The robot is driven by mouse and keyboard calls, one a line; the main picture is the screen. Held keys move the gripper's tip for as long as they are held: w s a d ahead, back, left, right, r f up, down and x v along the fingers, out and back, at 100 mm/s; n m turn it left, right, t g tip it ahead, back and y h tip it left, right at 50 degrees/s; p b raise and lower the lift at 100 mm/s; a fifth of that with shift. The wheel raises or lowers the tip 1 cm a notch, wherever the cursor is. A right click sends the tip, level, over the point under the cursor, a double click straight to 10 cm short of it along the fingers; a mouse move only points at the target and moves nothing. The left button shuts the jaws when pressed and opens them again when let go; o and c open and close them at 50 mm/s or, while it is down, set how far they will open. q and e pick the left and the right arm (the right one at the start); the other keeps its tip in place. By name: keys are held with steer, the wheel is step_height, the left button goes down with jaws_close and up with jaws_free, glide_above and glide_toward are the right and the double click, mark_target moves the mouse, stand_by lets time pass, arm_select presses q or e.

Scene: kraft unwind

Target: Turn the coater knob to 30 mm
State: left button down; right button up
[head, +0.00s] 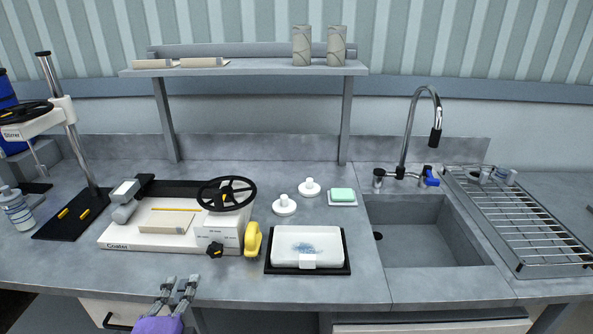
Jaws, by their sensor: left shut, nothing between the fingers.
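The coater (140,242) is a white machine with a dark bed, standing on the left part of the grey worktop. A small black knob (215,250) sits on the front face of its right-hand block, below small printed labels too small to read. A larger black handwheel (227,193) is on top of the block. I cannot make out the knob's setting. My left gripper (180,282) is shut and empty at the worktop's front edge, in front of the coater, below and left of the knob and apart from it. My right gripper is out of view.
A yellow object (252,239) stands right beside the coater's block. A stirrer stand (71,130) is at left, a sink (430,232) at right.

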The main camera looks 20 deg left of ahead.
mark_target(215, 250)
arm_select(q)
steer(key=shift+w+d+r+m+t+h, duration=0.15)
steer(key=shift+w+d+r+m+t, duration=0.15)
steer(key=shift+w+m, duration=0.2)
steer(key=shift+w+d+r+m+t+h, duration=0.15)
steer(key=shift+w+r+m+t, duration=0.05)
steer(key=shift+w+r+m, duration=0.25)
steer(key=x, duration=0.4)
steer(key=shift+w+p, duration=0.35)
steer(key=shift+x, duration=0.75)
steer(key=shift+a, duration=0.1)
steer(key=shift+f, duration=0.2)
steer(key=shift+s+f, duration=0.15)
steer(key=shift+f, duration=0.25)
